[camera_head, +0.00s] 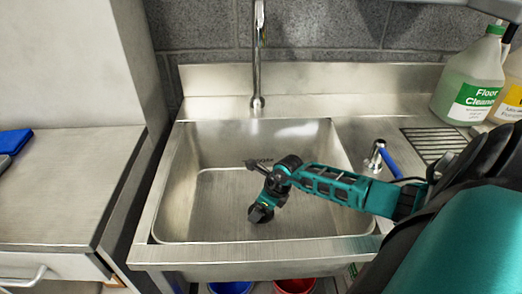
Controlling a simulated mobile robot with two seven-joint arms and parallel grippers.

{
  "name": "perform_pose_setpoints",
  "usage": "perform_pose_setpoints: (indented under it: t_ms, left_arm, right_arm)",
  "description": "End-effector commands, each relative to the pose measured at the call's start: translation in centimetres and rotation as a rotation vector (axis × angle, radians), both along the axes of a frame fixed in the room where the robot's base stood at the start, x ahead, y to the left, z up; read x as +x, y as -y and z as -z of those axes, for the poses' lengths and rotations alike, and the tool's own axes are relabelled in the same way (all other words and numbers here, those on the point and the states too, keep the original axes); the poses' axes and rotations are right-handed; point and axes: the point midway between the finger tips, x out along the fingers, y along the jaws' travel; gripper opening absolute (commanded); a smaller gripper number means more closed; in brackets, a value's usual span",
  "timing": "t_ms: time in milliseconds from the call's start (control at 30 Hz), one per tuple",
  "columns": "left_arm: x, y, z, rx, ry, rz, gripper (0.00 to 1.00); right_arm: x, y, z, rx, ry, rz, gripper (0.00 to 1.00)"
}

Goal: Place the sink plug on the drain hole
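The steel sink basin (205,205) is in the middle of the head view, under the tap. My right gripper (261,212) comes in from the right on a teal arm and hangs over the basin, its dark end pointing down towards the floor. I cannot tell whether its fingers are open, or whether the dark part at its tip includes a plug. I cannot clearly make out the sink plug. No drain hole shows clearly on the basin floor, part of which is hidden by my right gripper and arm. My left gripper is not in view.
The tap (257,60) hangs over the basin's back edge. A blue-handled metal fitting (376,156) and a drain grille (434,143) are on the right, with a floor cleaner bottle (472,82) behind. Blue and red buckets (294,286) stand below.

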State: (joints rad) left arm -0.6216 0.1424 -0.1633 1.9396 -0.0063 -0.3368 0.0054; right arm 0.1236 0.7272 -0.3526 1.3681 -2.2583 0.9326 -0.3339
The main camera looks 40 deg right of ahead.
Motion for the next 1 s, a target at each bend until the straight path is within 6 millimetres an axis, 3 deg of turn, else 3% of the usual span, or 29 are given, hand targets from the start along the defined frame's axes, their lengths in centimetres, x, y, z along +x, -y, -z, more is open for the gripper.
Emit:
perform_pose_setpoints:
  t_ms: [133,167,367,667,867,1000]
  left_arm:
    - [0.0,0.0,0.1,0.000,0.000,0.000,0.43]
    - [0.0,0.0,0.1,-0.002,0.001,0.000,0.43]
    - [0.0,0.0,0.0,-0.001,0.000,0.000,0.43]
    - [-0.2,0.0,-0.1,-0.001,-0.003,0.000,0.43]
    - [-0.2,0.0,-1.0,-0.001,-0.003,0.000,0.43]
    - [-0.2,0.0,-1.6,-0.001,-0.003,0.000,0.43]
  right_arm:
    - [0.0,0.0,0.1,0.000,0.000,0.000,0.50]
    - [0.0,0.0,0.2,0.000,0.000,0.000,0.82]
    - [0.0,0.0,0.1,0.000,-0.001,0.000,1.00]
    - [-0.1,0.1,-0.3,0.000,0.000,0.000,1.00]
    - [-1.2,0.6,-3.2,-0.004,-0.001,-0.003,1.00]
    - [-2.3,1.1,-6.1,-0.005,0.000,-0.003,1.00]
